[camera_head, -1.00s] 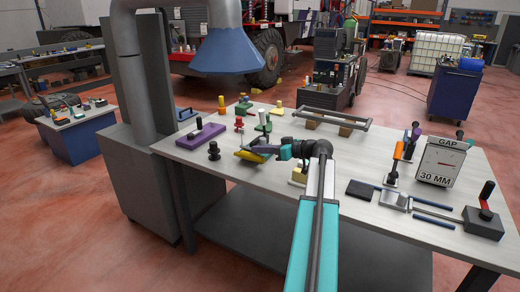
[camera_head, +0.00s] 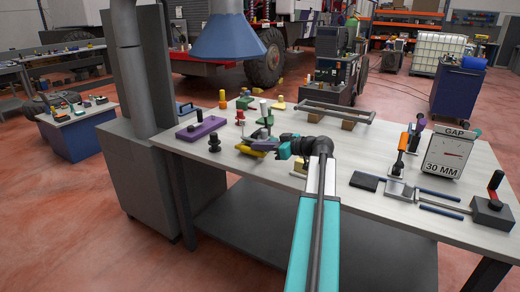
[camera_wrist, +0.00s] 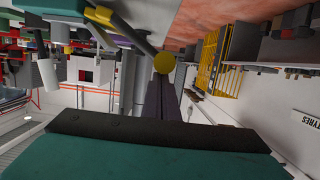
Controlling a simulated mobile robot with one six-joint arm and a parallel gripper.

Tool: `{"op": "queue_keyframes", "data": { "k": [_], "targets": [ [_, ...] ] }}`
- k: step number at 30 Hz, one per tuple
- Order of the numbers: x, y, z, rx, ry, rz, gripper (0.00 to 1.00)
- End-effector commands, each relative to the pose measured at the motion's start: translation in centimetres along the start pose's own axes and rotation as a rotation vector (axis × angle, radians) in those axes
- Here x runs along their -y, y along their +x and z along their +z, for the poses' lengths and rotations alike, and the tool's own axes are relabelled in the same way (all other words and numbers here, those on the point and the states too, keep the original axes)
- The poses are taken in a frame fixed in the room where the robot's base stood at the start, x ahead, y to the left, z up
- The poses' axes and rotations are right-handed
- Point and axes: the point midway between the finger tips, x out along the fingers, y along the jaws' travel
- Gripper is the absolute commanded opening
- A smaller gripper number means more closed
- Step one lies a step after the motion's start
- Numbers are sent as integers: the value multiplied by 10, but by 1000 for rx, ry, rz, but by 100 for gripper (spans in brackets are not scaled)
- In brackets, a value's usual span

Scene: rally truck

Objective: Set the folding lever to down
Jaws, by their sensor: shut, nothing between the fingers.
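Which part is the folding lever is not certain. In the head view, a yellow piece (camera_head: 249,151) lies low on the bench beside my gripper (camera_head: 251,146). A thin upright lever (camera_head: 263,110) with a pale top stands just behind it. The wrist view shows a grey rod with a round yellow end (camera_wrist: 164,63), slanting down from the top, close beyond my fingers. My fingers (camera_wrist: 164,85) are together and dark, with nothing seen between them. Whether they touch the rod or the yellow piece is not clear. My forearm hides part of the bench.
A purple block (camera_head: 201,128) and a black knob (camera_head: 214,143) stand left of my gripper. Behind is a grey bar frame (camera_head: 337,112). An orange-handled clamp (camera_head: 402,143), a GAP gauge (camera_head: 447,157) and a red-handled lever (camera_head: 495,181) stand right. The bench front (camera_head: 345,215) is partly clear.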

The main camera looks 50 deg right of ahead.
Motion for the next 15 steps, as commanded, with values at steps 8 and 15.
{"op": "queue_keyframes", "data": {
  "k": [8,15],
  "targets": [
    [6,3,13,0,-57,14,0],
    [10,6,24,1,-88,22,0]
  ]
}}
